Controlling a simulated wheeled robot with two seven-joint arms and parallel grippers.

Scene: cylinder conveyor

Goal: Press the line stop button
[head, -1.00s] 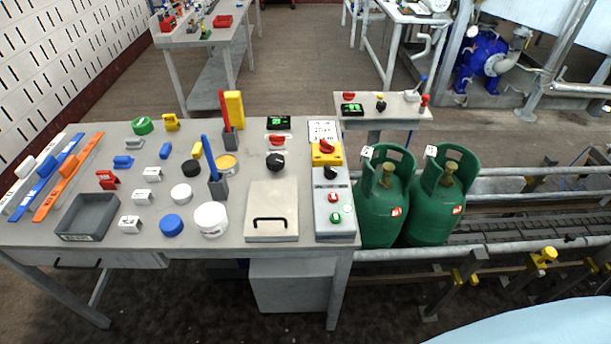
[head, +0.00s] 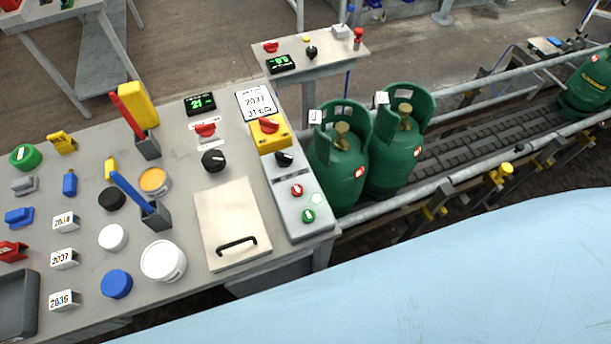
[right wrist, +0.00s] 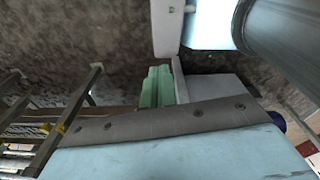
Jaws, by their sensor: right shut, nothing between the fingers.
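A grey control box (head: 287,200) lies along the right edge of the workbench in the head view. It carries a red button (head: 297,190), a green button (head: 308,216) and a black knob (head: 284,159). I cannot read which control is labelled as the line stop. In the right wrist view my right gripper (right wrist: 158,72) appears shut and empty, away from any button. My left gripper is in neither current view.
Two green gas cylinders (head: 340,160) stand beside the bench by the conveyor (head: 465,145). A small side table (head: 325,55) behind holds another red button (head: 358,33). A hinged lid (head: 230,220) and several loose items cover the bench. My pale blue arm fills the lower right.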

